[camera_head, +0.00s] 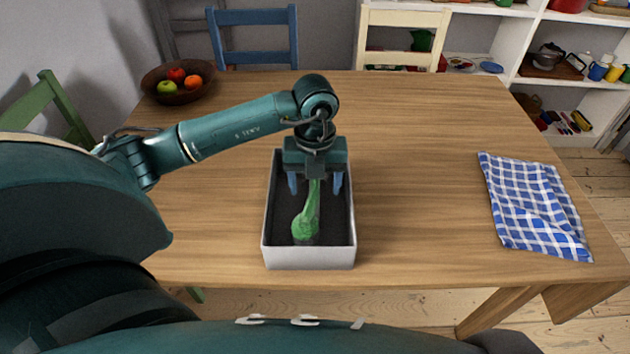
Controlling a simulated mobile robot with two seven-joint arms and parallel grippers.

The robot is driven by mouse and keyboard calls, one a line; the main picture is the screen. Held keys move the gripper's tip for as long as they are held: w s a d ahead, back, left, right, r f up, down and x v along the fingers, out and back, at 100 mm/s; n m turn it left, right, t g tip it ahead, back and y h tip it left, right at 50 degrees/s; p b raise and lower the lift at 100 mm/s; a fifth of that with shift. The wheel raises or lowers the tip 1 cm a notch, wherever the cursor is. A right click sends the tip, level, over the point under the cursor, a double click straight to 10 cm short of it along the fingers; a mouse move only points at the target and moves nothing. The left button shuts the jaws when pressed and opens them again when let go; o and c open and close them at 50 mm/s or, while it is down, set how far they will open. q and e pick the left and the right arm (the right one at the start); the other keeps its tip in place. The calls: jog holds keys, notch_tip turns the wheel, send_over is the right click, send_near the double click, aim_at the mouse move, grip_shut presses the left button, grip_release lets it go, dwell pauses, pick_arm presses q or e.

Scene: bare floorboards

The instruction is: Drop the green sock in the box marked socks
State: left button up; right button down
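The green sock (307,217) is inside the outline of a grey-white box (309,258) with a dark inside. Its narrow end points up toward my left gripper (315,183), and its wider end is near the front of the box. My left gripper points down over the box, with its two blue fingers spread apart and a gap on each side of the sock. I cannot tell whether the sock rests fully on the box floor. No socks marking is visible on the box. My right gripper is not in view.
The box stands on a wooden table (420,190) near its front edge. A blue checked cloth (533,207) lies at the right. A bowl of fruit (172,92) is at the back left. Chairs stand behind the table. The table between box and cloth is clear.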

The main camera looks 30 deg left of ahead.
pick_arm(q)
jog(key=shift+o, duration=1.4)
notch_tip(320, 180, up, 13)
